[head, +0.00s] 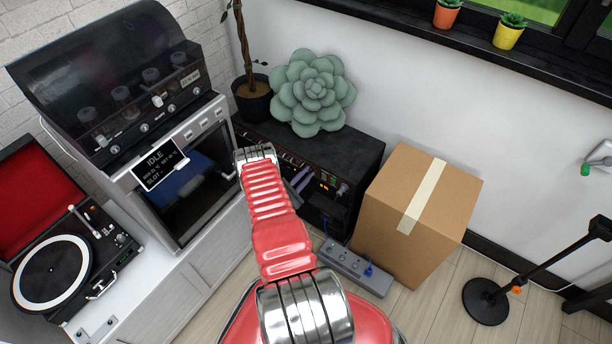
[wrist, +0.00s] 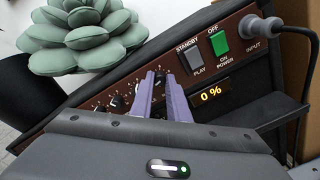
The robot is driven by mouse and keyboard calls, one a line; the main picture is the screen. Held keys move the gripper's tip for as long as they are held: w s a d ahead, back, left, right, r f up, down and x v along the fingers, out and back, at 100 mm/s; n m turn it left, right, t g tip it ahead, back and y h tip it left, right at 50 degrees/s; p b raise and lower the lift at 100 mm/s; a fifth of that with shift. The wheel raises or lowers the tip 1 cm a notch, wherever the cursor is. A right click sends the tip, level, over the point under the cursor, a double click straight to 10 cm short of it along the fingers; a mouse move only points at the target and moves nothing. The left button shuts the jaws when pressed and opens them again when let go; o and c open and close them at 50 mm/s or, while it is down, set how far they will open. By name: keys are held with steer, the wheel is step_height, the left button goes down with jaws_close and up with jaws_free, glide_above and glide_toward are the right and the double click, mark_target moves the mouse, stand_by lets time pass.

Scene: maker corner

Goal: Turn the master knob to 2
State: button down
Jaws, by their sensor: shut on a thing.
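The amplifier (head: 345,150) is a black box with a brown front panel, standing against the wall in the head view. Its panel (wrist: 247,67) fills the middle of the wrist view, with a row of small dark knobs (wrist: 117,101) on the left. An amber display (wrist: 211,93) reads 0 %. My gripper (wrist: 161,76) has its two purple fingers at the panel, shut on a knob at the right end of that row. The fingers mostly hide this knob, and its label and pointer cannot be read.
A green ON/POWER switch (wrist: 219,44) and a dark STANDBY/PLAY switch (wrist: 190,57) sit right of the fingers. A cable plugs into INPUT. A succulent (head: 313,92) rests on the amplifier. A cardboard box (head: 400,225) and a power strip (head: 352,267) stand close by.

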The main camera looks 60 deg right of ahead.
steer(key=shift+a+f+m, duration=0.1)
steer(key=shift+m, duration=1)
steer(key=c, duration=2)
jaws_free()
steer(key=a, duration=0.4)
steer(key=w+a, duration=0.1)
steer(key=a, duration=0.4)
steer(key=w+a, duration=0.1)
steer(key=a, duration=0.3)
steer(key=shift+w+a, duration=0.15)
steer(key=shift+a, duration=0.15)
